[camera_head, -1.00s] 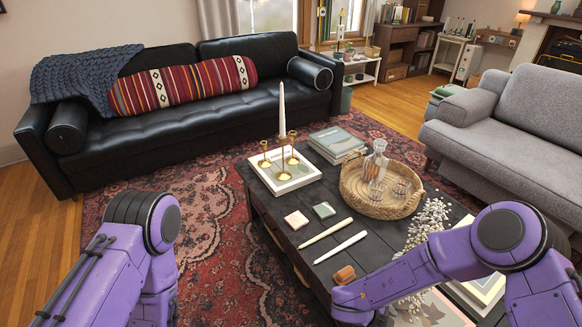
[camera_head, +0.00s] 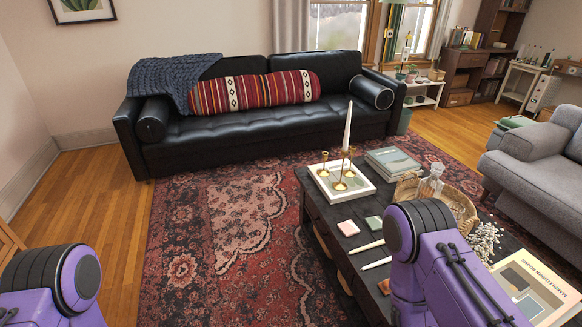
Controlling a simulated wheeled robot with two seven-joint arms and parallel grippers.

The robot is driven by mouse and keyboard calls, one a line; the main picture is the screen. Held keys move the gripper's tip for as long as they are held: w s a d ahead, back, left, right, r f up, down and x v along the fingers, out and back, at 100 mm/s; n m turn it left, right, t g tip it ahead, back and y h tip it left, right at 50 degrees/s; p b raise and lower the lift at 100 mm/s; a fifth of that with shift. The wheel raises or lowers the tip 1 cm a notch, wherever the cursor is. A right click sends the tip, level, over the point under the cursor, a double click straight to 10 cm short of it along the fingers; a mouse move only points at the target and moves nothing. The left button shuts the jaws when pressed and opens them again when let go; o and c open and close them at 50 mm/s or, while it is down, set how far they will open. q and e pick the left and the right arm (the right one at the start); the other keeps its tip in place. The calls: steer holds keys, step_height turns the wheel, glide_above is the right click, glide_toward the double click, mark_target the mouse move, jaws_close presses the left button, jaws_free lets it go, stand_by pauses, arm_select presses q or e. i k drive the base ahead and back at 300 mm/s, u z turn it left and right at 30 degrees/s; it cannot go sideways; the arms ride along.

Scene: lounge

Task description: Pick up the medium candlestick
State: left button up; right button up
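Three brass candlesticks stand close together on a white-framed tray (camera_head: 377,188) at the far left corner of the dark coffee table (camera_head: 314,206). The left candlestick (camera_head: 324,163) is bare, and so is the front candlestick (camera_head: 340,185). The back candlestick (camera_head: 350,168) stands by a tall white candle (camera_head: 348,126), which appears to rise from it. All are upright. I cannot tell surely which is the medium one. My arms show at the bottom left and lower right, well short of the candlesticks. Neither gripper is in view.
A pink block (camera_head: 348,228), a green block (camera_head: 375,223) and loose candles (camera_head: 367,246) lie on the table. Books (camera_head: 393,163) and a wicker tray (camera_head: 408,188) with a decanter (camera_head: 431,184) are behind. A black sofa (camera_head: 240,136) stands at the back. The rug (camera_head: 230,240) left of the table is clear.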

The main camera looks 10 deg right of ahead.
mark_target(347, 173)
steer(key=u, duration=0.2)
steer(key=i, duration=3.2)
steer(key=z, duration=3.35)
